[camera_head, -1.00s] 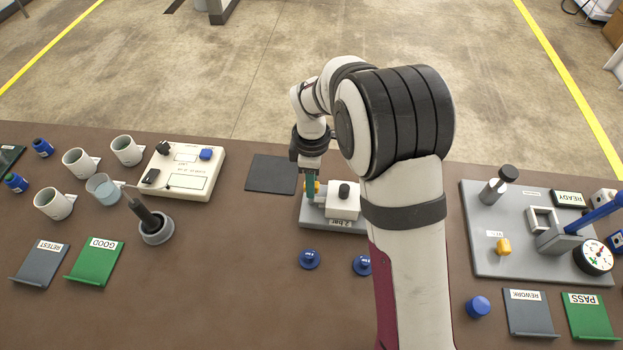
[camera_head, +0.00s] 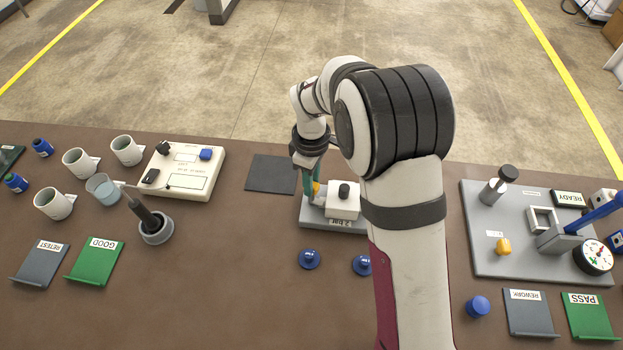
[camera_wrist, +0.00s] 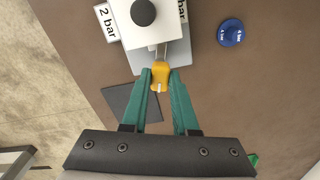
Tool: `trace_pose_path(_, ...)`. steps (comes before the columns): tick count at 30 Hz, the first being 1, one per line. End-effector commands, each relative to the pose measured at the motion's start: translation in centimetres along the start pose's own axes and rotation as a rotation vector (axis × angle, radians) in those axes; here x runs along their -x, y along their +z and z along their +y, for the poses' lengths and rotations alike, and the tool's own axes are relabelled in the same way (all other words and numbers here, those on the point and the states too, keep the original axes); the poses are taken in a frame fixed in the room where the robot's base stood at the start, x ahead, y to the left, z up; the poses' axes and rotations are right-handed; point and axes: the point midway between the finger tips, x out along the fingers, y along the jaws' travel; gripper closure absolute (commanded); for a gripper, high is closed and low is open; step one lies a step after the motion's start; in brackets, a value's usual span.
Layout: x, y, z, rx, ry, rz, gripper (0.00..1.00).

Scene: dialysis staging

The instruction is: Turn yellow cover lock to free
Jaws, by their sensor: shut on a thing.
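The yellow cover lock (camera_wrist: 160,77) sits at the edge of a white block (camera_wrist: 152,22) with a black knob, on a grey base. My gripper (camera_wrist: 160,80) has its two green fingers closed on either side of the yellow lock. In the head view my gripper (camera_head: 313,188) reaches down at the left side of the white block (camera_head: 343,203). Only a sliver of the yellow lock (camera_head: 317,188) shows there. A second yellow knob (camera_head: 503,246) stands on the grey plate at the right.
Two blue caps lie in front of the block, one of them (camera_head: 309,259) fully visible. A dark mat (camera_head: 271,174) lies to its left. A grey station plate (camera_head: 480,262) with a gauge is at the right. My arm hides part of the table.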

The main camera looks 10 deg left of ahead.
Motion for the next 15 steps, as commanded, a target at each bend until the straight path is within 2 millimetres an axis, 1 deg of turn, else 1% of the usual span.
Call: trace_pose_path(15, 0.04, -0.04, 0.03, -0.487, 0.001, 0.002, 1.00)
